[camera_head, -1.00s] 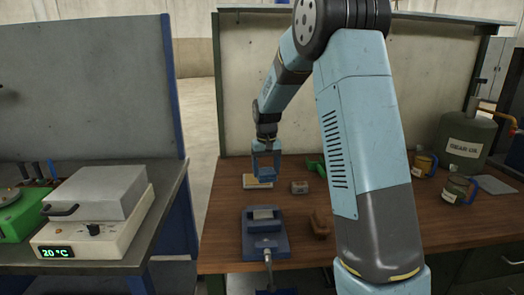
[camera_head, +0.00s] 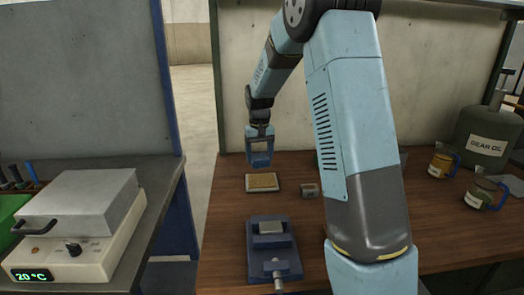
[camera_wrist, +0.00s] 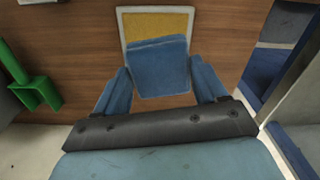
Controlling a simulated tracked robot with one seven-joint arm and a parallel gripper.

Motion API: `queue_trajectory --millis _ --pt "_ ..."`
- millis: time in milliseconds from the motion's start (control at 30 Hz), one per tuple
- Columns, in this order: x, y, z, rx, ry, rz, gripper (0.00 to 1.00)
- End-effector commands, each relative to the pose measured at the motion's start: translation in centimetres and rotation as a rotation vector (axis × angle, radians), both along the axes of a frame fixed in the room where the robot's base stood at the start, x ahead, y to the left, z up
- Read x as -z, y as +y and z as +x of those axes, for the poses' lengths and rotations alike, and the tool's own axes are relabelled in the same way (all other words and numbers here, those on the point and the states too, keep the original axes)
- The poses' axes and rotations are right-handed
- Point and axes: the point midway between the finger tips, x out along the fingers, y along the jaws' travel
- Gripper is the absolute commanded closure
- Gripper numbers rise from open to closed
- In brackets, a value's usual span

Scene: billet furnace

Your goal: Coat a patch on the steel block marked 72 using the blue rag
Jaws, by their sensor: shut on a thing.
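My gripper (camera_head: 260,157) is above the far part of the wooden bench, shut on the blue rag. The rag (camera_wrist: 160,65) shows between the two blue fingers in the wrist view. A shallow pale-rimmed tray (camera_head: 248,188) with a yellow-tan surface lies on the bench below the gripper; in the wrist view its rim (camera_wrist: 121,28) shows beyond the rag. A grey steel block (camera_head: 270,227) sits in a blue vise (camera_head: 262,261) nearer to me. Another small grey block (camera_head: 310,191) lies right of the tray. I cannot read a number on either block.
A grey-lidded heater (camera_head: 78,205) reading 20 °C stands on the left bench. Two cups (camera_head: 442,162) (camera_head: 483,194) and a gear oil can (camera_head: 485,140) stand at the right. In the wrist view a green forked thing (camera_wrist: 38,92) lies at left. My arm hides the bench's middle.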

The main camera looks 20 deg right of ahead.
Motion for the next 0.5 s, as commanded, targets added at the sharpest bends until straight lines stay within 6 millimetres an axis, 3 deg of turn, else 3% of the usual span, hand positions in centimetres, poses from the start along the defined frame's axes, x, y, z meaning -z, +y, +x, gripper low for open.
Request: queue_trajectory --millis 267,500 --pt "0.7 -1.4 0.0 0.021 0.001 0.000 0.53" --pt "2.8 -1.7 0.0 0.025 0.001 0.000 0.53"
